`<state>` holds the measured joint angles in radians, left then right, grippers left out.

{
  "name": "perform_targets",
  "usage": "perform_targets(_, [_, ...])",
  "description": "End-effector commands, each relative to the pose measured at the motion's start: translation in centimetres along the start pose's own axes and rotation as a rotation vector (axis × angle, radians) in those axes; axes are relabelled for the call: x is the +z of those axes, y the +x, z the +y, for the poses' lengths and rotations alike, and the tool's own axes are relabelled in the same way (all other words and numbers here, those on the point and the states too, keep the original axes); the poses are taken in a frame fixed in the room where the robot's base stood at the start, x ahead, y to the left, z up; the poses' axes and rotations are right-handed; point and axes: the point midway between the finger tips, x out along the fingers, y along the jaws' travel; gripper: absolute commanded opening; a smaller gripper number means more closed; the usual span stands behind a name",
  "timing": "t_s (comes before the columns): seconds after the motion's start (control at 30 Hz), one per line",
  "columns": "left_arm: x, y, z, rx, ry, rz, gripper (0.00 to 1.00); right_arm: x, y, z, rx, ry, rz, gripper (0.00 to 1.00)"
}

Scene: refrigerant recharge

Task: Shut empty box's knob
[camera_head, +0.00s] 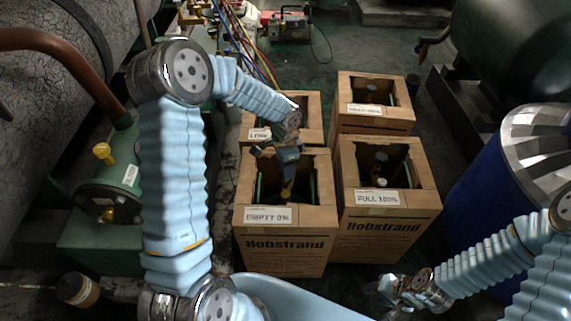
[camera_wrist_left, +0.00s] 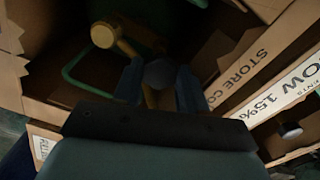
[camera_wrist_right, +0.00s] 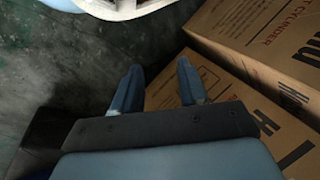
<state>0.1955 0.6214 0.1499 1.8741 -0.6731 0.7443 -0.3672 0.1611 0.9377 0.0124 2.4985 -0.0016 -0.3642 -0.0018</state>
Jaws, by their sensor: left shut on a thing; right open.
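The empty box (camera_head: 284,243), labelled "EMPTY 0%", is an open-topped brown carton at the centre of the head view. My left gripper (camera_head: 287,188) reaches down into its opening. In the left wrist view its fingers (camera_wrist_left: 160,88) are shut on a dark round knob (camera_wrist_left: 158,73) with a tan stem. The cylinder below is mostly hidden by shadow and the gripper. A brass fitting (camera_wrist_left: 103,35) and a green handle (camera_wrist_left: 84,62) show beside the knob. My right gripper (camera_head: 398,290) is open and empty, low in front of the boxes; its fingers (camera_wrist_right: 160,80) are apart.
The "FULL 100%" box (camera_head: 385,228) stands right of the empty box. Two more cartons stand behind, one labelled low (camera_head: 312,103) and another (camera_head: 372,119). A blue drum (camera_head: 482,190) is at the right and green machinery (camera_head: 112,165) at the left. Hoses and a red machine (camera_head: 286,26) lie behind.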

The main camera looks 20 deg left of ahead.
Motion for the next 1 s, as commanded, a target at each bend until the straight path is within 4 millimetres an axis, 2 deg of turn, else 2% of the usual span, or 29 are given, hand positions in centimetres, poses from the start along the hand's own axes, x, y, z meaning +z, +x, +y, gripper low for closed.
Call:
perform_targets(0.6, [-0.1, -0.2, -0.1, -0.001, 0.577, 0.002, 0.11, 0.3, -1.9, -1.4, -0.01, -0.009, -0.01, 0.43])
perform_targets(1.0, [-0.1, -0.2, -0.2, -0.002, 0.85, 0.002, 0.11, 0.5, -2.8, -2.1, -0.014, -0.014, -0.015, 0.43])
